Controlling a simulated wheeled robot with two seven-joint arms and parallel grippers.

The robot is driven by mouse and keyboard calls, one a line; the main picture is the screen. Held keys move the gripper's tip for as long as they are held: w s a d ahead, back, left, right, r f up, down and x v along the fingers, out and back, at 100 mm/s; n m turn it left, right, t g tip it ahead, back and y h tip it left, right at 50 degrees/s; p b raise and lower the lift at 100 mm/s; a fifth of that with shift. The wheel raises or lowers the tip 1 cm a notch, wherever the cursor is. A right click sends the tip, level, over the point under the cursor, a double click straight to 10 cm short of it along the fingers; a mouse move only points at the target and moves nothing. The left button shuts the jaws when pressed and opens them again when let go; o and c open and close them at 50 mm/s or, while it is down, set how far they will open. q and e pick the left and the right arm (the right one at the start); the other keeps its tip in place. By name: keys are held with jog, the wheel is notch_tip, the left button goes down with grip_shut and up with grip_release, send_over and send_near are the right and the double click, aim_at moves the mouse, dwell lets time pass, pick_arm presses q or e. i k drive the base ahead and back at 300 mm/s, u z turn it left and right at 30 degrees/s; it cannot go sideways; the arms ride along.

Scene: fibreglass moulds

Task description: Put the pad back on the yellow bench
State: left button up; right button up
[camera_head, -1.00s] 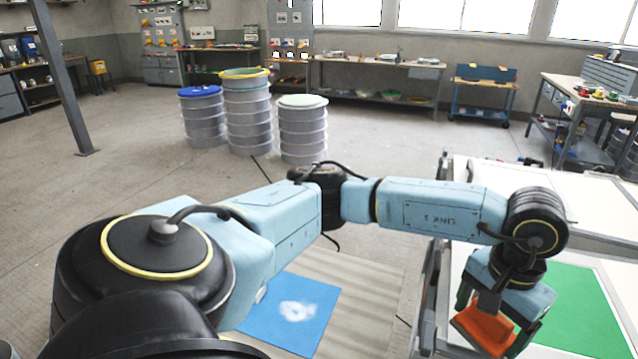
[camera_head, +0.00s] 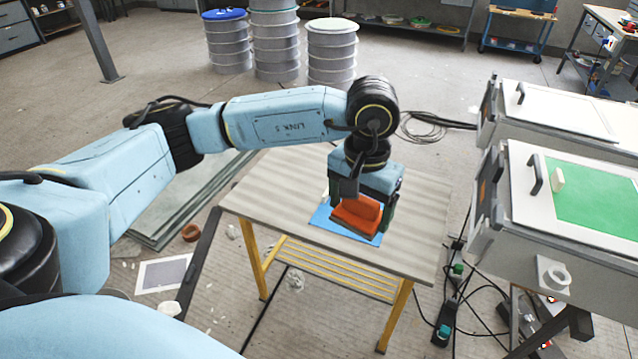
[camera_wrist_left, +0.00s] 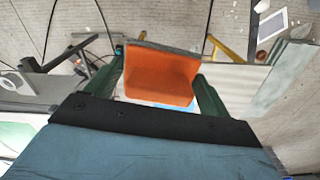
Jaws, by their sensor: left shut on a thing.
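The yellow bench (camera_head: 262,193) has a striped grey-beige top and yellow legs. A blue sheet (camera_head: 322,217) lies on its top. My left gripper (camera_head: 366,207) is shut on the orange pad (camera_head: 354,215), which has a dark edge, and holds it over the blue sheet. I cannot tell whether the pad touches the sheet. In the left wrist view the pad (camera_wrist_left: 160,76) sits between the two green fingers, with part of the bench top (camera_wrist_left: 240,85) behind it. My right gripper is not in view.
A white case (camera_head: 525,205) with a green panel (camera_head: 592,195) stands right of the bench. Cables and a black power strip (camera_head: 447,318) lie on the floor between them. Glass-like sheets (camera_head: 165,215) lie left of the bench. The bench top around the blue sheet is clear.

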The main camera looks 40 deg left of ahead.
aim_at(420, 235)
jog(key=u, duration=0.45)
jog(key=i, duration=0.85)
